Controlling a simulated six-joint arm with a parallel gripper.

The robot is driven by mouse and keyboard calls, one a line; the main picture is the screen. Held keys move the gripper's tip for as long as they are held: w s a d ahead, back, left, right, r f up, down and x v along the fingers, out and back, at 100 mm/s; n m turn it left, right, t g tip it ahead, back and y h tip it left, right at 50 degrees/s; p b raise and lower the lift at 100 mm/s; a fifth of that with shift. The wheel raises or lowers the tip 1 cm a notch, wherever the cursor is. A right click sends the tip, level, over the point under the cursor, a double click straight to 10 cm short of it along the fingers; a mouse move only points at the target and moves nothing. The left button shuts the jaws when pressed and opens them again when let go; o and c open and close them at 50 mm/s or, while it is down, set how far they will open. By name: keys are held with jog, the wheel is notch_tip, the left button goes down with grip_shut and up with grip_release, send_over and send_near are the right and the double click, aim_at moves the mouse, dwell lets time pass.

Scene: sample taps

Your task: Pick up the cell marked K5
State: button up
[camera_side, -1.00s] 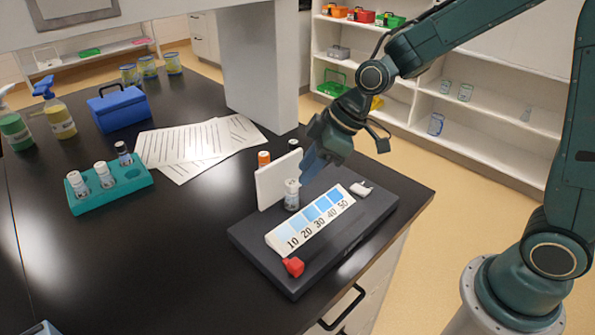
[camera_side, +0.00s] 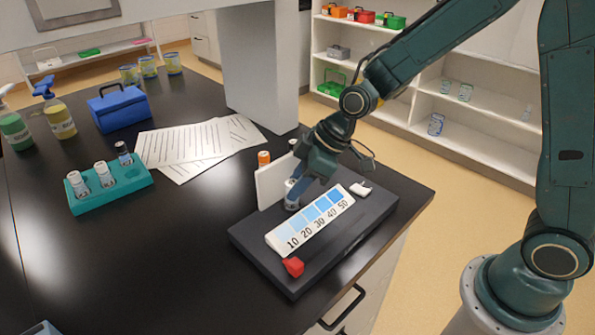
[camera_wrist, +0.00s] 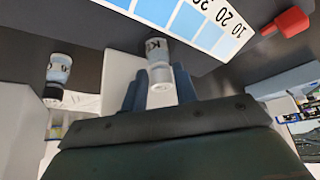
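The cell with a "K" on its label (camera_wrist: 157,48) is a small clear vial with a white cap; the rest of the marking is hard to read. It stands upright on the dark base, in front of a white panel (camera_side: 270,184) and behind the colour strip. In the side view the cell (camera_side: 291,204) is partly hidden by my gripper (camera_side: 293,192), which reaches down to it from the upper right. In the wrist view my blue-grey fingers (camera_wrist: 160,92) are apart, one on each side of the cell's cap, with a slight gap visible.
A blue-shaded strip (camera_side: 311,222) numbered 10 to 50 and a red knob (camera_side: 292,266) are on the dark base (camera_side: 262,264). An orange-capped vial (camera_side: 264,158) stands behind the panel. A teal rack (camera_side: 112,193) with several vials, and papers (camera_side: 185,165), lie left.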

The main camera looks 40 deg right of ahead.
jog(key=shift+c, duration=0.2)
grip_shut()
jog(key=shift+r, duration=0.1)
notch_tip(320, 180, up, 20)
dwell(0.6)
dwell(0.4)
